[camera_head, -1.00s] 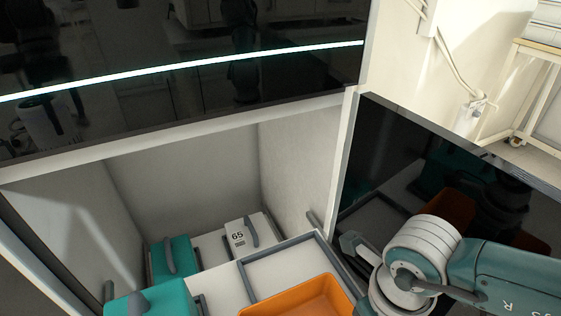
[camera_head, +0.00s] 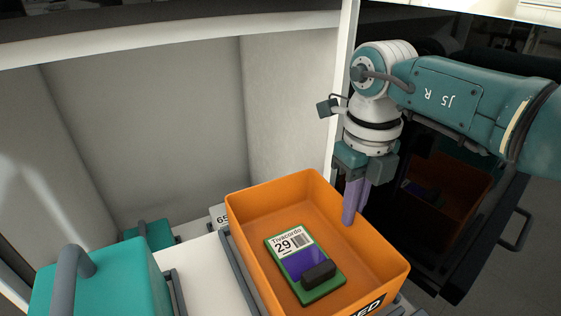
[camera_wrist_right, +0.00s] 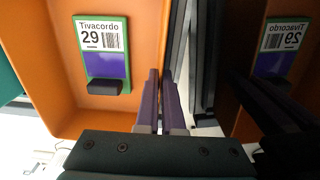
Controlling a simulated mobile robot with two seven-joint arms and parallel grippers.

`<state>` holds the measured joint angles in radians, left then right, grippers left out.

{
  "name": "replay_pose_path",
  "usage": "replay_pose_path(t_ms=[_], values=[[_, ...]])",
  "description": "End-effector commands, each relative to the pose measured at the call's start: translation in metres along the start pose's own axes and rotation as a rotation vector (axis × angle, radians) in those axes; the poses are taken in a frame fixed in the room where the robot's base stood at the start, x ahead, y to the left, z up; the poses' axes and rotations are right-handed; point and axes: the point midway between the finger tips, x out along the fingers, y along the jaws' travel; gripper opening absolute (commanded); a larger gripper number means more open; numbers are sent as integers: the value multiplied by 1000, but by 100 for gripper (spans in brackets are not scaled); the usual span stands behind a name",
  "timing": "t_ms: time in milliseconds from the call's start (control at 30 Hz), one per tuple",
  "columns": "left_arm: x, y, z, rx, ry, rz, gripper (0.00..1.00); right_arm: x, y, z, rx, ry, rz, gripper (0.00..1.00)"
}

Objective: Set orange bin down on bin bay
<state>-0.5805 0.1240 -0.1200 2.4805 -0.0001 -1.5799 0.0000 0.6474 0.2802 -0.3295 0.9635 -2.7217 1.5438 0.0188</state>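The orange bin (camera_head: 377,263) stands upright at the lower middle of the head view. A green-edged "Tivacordo 29" pack (camera_head: 298,262) with a dark grip lies inside it. My right gripper (camera_head: 354,204) points down at the bin's right wall, with its purple fingers close together. In the right wrist view the fingers (camera_wrist_right: 161,103) straddle that wall, which appears pinched between them. My left gripper is not in view.
A teal container (camera_head: 105,285) with a grey handle stands left of the bin. A smaller teal one (camera_head: 148,236) and a white "65" item (camera_head: 220,216) sit behind. The cabinet's side wall (camera_head: 290,110) rises behind the bin. A dark glossy panel is on the right.

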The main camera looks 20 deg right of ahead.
Motion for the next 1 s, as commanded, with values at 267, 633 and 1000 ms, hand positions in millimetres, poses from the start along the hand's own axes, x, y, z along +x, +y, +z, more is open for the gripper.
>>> replay_pose_path(t_ms=[267, 633, 1000], values=[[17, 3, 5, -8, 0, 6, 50, 18, 0, 0, 0, -2, 1, 0], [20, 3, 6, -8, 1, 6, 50, 22, 0, 0, 1, -1, 1, 18], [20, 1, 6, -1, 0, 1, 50, 22, 0, 0, 1, -1, 0, 35]])
